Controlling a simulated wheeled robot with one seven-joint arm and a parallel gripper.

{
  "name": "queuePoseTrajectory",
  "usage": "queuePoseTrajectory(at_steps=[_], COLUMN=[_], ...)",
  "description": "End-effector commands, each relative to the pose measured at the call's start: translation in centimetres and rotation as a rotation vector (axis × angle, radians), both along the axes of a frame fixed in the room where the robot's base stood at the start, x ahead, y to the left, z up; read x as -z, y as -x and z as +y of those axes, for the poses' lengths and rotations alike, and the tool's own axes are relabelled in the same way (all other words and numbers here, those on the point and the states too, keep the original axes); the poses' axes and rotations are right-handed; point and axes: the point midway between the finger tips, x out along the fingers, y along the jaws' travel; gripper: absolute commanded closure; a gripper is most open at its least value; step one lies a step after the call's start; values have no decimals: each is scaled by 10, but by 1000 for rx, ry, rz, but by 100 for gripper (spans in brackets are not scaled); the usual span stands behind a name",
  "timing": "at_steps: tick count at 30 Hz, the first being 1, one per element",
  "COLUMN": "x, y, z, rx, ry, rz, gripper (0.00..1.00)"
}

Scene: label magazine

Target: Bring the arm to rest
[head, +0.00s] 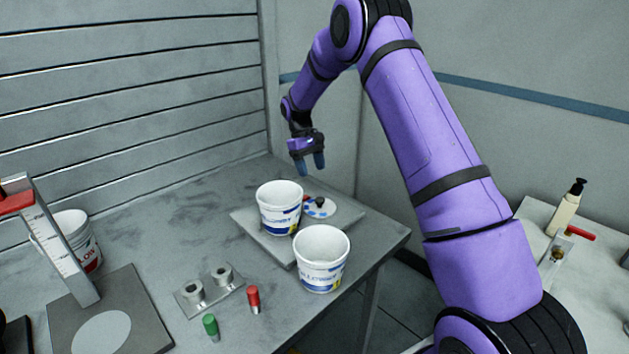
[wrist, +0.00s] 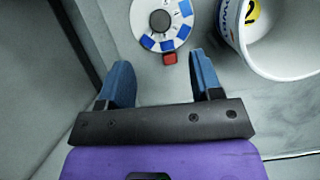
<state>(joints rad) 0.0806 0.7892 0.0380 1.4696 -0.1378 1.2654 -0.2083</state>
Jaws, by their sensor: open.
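My purple arm reaches over the grey table from the right in the head view. My gripper (head: 309,166) hangs above the back right part of the table, pointing down. In the wrist view its two blue fingers (wrist: 160,85) are apart with nothing between them. Ahead of the fingertips lies a white round dial with blue patches, a dark knob and a red marker (wrist: 162,22). In the head view this dial (head: 319,208) sits on a grey plate, below my gripper and apart from it.
One white tub (head: 279,207) stands on the plate (head: 245,217) beside the dial. Another white tub (head: 321,258) stands at the table's front right. A red cylinder (head: 253,299), a green cylinder (head: 210,326) and a two-socket holder (head: 208,289) are nearer. A pump bottle (head: 566,207) stands far right.

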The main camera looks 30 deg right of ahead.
Motion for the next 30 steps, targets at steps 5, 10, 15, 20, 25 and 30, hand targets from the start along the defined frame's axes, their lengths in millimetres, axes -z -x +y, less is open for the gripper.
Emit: queuePoseTrajectory(at_steps=[5, 10, 15, 20, 25, 30], x=[-11, -12, -12, -12, -30, -80], y=[-4, -5, -5, -4, 1, 23], z=[1, 1, 1, 1, 3, 9], rx=[0, 0, 0, 0, 3, 17], ry=[0, 0, 0, 0, 1, 5], rz=[0, 1, 0, 0, -24, -92], gripper=[41, 41, 41, 41, 41, 41])
